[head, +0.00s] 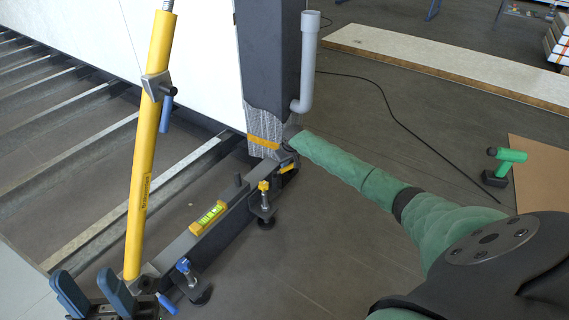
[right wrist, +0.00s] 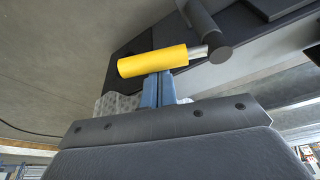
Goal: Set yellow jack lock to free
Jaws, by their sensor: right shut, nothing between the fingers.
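In the right wrist view a yellow cylindrical handle (right wrist: 152,62) sits on a short metal rod that ends at a dark round post. A small yellow handle (head: 288,168) shows in the head view at the foot of the dark column; it looks like the same part. My right gripper (right wrist: 158,82) is shut and empty, its blue fingertips right at the handle; I cannot tell whether they touch. In the head view the end of my right arm hides part of this spot. My left gripper (head: 93,291) is open and empty at the lower left.
A yellow prop (head: 149,150) with a blue handle leans upright. On the dark beam are a level (head: 208,217), a yellow-knobbed screw foot (head: 264,199) and a blue-knobbed one (head: 186,272). A grey pipe (head: 308,60) runs down the column.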

